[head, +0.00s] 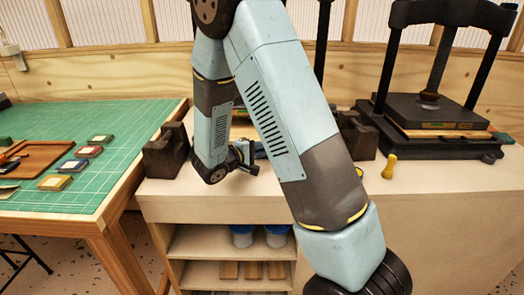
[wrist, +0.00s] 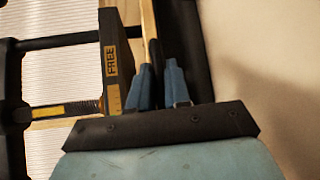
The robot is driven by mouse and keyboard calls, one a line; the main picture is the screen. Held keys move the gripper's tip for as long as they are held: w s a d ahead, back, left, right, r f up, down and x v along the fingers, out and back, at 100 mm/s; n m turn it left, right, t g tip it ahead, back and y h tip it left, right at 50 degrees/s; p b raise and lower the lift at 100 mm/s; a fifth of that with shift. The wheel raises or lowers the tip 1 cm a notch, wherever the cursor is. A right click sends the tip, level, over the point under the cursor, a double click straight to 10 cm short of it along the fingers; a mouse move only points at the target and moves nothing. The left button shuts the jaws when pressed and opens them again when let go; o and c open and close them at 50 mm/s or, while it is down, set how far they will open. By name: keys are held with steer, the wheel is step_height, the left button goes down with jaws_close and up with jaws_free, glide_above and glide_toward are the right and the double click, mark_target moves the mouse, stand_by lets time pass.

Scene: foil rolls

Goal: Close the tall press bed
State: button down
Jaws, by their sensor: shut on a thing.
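The tall press shows only in part in the head view: a black post (head: 322,40) rises behind my arm, which hides most of the press. In the wrist view its black plate (wrist: 116,55) carries a yellow "FREE" label, with a threaded screw (wrist: 75,108) at its left. A thin wooden strip of the press bed (wrist: 148,20) runs alongside the plate, with a narrow gap between them. My gripper (wrist: 157,85) has its blue fingers closed around a thin dark part at the bed's edge. In the head view my gripper (head: 246,158) is low, partly hidden by my arm.
Dark heavy blocks (head: 167,150) stand left on the bench, others behind my arm. A second black press (head: 425,105) with a wooden bed stands at right. A small yellow-handled tool (head: 389,167) stands before it. A green cutting mat (head: 120,130) lies left. The bench front right is clear.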

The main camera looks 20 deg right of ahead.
steer(key=shift+w+d+f, duration=0.1)
steer(key=shift+w+d, duration=0.1)
steer(key=shift+w, duration=0.35)
steer(key=shift+w+d, duration=0.2)
steer(key=shift+w, duration=0.3)
steer(key=c, duration=1.2)
jaws_free()
steer(key=shift+a, duration=0.15)
steer(key=v, duration=1.3)
steer(key=shift+s+a, duration=0.1)
steer(key=shift+a, duration=0.15)
steer(key=shift+c, duration=0.2)
